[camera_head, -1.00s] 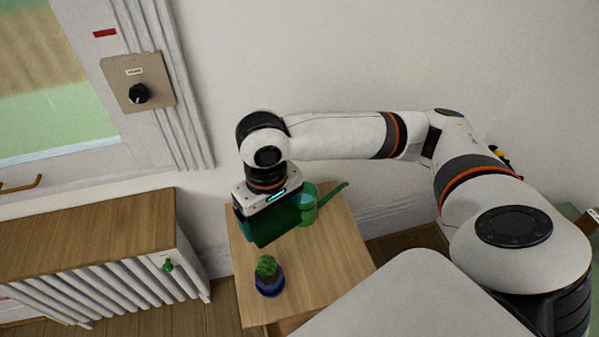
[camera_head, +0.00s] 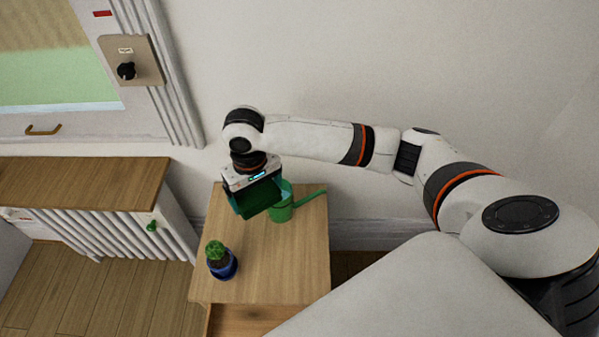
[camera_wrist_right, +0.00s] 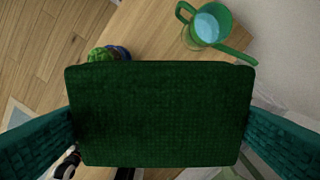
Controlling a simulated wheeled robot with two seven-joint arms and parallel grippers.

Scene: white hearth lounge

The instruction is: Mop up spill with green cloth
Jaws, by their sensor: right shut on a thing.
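My right gripper (camera_head: 257,203) is shut on the green cloth (camera_head: 262,198), a dark green textured block between teal fingers. In the right wrist view the cloth (camera_wrist_right: 160,112) fills the middle, with a finger on each side. It is over the back left part of the small wooden table (camera_head: 290,265), in front of the watering can. I cannot tell from these views whether it touches the tabletop. No spill shows on the visible tabletop; the part under the cloth is hidden. My left gripper is not in view.
A green watering can (camera_head: 281,212) holding pale blue water stands behind the cloth, its spout pointing right. A cactus in a blue pot (camera_head: 222,265) stands near the table's left edge. A wood-topped radiator (camera_head: 80,185) is at left. The table's front right is clear.

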